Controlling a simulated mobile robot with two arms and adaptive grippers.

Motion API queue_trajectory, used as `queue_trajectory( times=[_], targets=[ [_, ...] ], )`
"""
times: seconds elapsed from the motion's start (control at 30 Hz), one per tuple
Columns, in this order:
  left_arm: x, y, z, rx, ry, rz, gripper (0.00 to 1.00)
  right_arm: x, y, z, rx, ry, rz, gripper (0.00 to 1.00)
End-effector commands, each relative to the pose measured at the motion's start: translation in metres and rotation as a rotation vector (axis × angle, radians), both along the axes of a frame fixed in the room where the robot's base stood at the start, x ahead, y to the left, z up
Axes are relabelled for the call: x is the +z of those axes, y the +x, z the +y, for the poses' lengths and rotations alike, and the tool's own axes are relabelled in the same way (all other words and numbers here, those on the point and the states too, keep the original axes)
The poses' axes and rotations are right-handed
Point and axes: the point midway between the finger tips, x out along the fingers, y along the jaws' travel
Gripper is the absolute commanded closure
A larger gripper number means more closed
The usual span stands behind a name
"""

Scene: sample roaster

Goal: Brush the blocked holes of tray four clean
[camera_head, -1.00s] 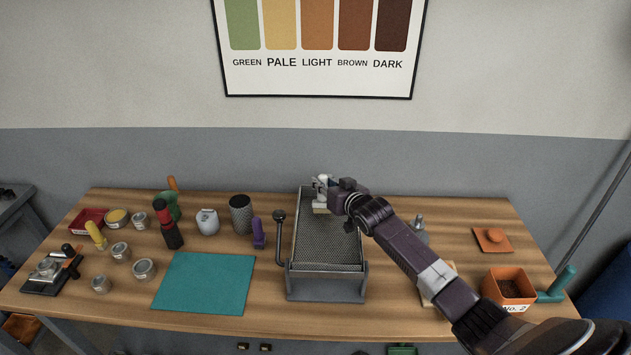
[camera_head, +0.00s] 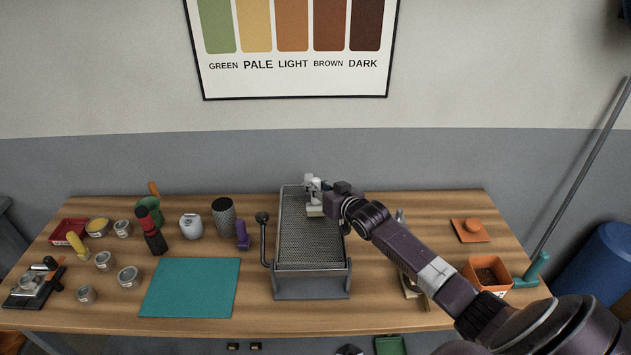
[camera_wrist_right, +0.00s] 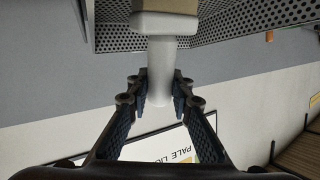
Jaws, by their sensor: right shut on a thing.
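The perforated metal tray (camera_head: 312,245) lies sloping in its grey frame at the middle of the bench. My right gripper (camera_head: 322,190) is over the tray's far end, shut on the white handle of a brush (camera_head: 315,211). In the right wrist view the brush handle (camera_wrist_right: 161,70) stands between the fingers of the gripper (camera_wrist_right: 160,95), with its pale head against or close to the perforated sheet (camera_wrist_right: 228,22). I cannot tell whether the bristles touch, nor which holes are blocked. My left gripper is not in view.
A lever with a dark knob (camera_head: 262,217) stands at the tray's left side. A teal mat (camera_head: 190,287), a purple item (camera_head: 242,236) and a dark mesh cylinder (camera_head: 223,217) are left of it. An orange box (camera_head: 487,273) is at the right.

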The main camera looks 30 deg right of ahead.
Motion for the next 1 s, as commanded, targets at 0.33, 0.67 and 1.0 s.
queue_trajectory(
  times=[0.33, 0.67, 1.0],
  targets=[
    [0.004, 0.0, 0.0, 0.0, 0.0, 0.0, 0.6, -0.004, 0.014, 0.028, 0.002, 0.007, 0.01, 1.0],
    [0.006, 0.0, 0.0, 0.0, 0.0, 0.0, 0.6, -0.004, 0.022, 0.04, 0.002, 0.007, 0.011, 1.0],
    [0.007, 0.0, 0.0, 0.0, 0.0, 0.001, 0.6, -0.002, 0.036, 0.062, 0.002, 0.004, 0.009, 1.0]
  ],
)
